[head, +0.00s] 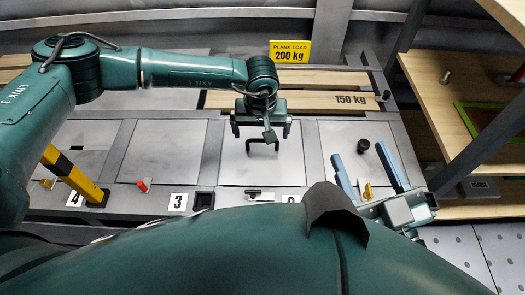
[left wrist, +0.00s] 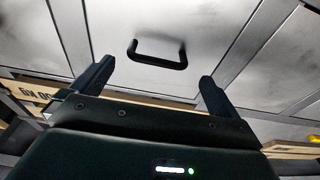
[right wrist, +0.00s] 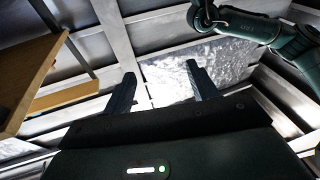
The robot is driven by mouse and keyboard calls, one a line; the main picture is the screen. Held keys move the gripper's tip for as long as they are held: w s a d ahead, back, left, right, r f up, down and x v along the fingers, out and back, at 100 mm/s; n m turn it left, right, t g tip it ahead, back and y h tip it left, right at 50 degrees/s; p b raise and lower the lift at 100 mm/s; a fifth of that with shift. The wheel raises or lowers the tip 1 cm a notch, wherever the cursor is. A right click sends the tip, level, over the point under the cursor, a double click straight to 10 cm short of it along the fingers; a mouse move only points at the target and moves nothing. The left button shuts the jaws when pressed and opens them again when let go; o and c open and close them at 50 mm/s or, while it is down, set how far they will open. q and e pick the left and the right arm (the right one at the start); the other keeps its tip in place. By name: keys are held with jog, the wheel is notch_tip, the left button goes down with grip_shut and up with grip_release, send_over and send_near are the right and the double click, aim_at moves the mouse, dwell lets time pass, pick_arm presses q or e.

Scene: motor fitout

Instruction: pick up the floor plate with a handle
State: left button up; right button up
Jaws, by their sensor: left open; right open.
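The floor plate (head: 235,168) is a pale grey square panel set in the metal frame, in the middle of the head view. Its dark U-shaped handle (head: 262,150) stands near the plate's far side. My left gripper (head: 262,130) is open above the handle and apart from it. In the left wrist view the handle (left wrist: 157,62) shows whole, beyond and between the open fingers (left wrist: 152,80). My right gripper (head: 372,172) is open and empty at the right, with blue-grey fingers. The right wrist view shows its fingers (right wrist: 160,72) spread with nothing between them.
Another grey panel (head: 163,150) lies to the left, with a red knob (head: 144,185) and a yellow-black post (head: 75,178). A black knob (head: 363,145) is on the right panel. Planks (head: 310,101) lie behind; wooden shelving (head: 438,100) stands at right.

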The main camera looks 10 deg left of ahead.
aim_at(263, 141)
pick_arm(q)
jog(key=f+b, duration=0.1)
jog(key=f, duration=0.1)
jog(key=f+b, duration=0.1)
jog(key=f, duration=0.1)
jog(key=shift+w+d+f, duration=0.2)
jog(key=shift+f, duration=0.1)
jog(key=shift+w+f+b, duration=0.15)
jog(key=shift+f+b, duration=0.15)
jog(key=shift+f, duration=0.3)
jog(key=shift+r, duration=0.15)
jog(key=c, duration=1.3)
pick_arm(e)
jog(key=shift+w+r+t+y, duration=0.3)
jog(key=shift+r+y, duration=0.2)
jog(key=shift+y, duration=0.1)
